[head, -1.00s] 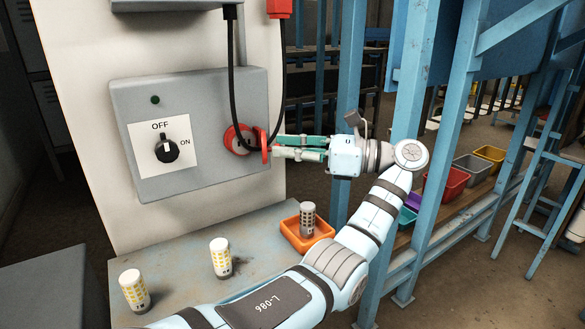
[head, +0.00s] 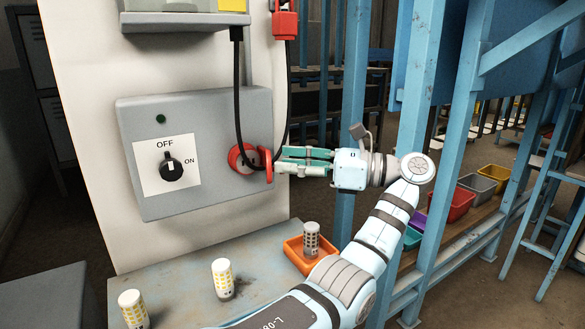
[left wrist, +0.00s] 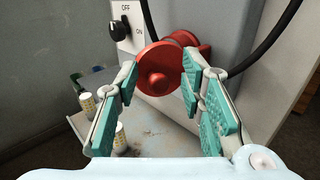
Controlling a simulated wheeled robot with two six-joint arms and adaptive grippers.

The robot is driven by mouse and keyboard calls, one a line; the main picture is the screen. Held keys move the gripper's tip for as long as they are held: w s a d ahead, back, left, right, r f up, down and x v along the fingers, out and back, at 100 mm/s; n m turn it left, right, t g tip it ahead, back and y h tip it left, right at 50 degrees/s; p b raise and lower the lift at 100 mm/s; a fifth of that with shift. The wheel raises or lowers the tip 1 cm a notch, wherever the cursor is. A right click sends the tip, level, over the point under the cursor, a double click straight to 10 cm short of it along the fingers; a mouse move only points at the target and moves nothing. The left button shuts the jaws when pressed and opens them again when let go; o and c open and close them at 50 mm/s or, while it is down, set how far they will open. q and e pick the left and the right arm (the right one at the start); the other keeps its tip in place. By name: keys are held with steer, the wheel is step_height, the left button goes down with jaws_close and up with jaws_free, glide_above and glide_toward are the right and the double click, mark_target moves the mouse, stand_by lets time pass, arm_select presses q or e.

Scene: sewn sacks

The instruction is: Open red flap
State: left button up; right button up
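The red flap (head: 269,165) is a round disc that stands out nearly edge-on from the red ring socket (head: 239,158) on the grey switch panel. In the left wrist view its face with a round knob (left wrist: 157,79) points toward my gripper. My left gripper (head: 281,161) is right of the flap with its fingertips close to it. In the left wrist view the green-padded fingers (left wrist: 160,70) are spread wide, one on each side of the flap. Contact cannot be told. My right gripper is not in view.
The panel has a black OFF/ON knob (head: 171,167) and a green lamp (head: 160,118). White-yellow cylinders (head: 222,278) and an orange tray (head: 293,252) are below. A blue post (head: 342,110) stands behind my gripper.

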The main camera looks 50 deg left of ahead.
arm_select(q)
step_height(320, 180, up, 9)
steer(key=shift+f, duration=0.1)
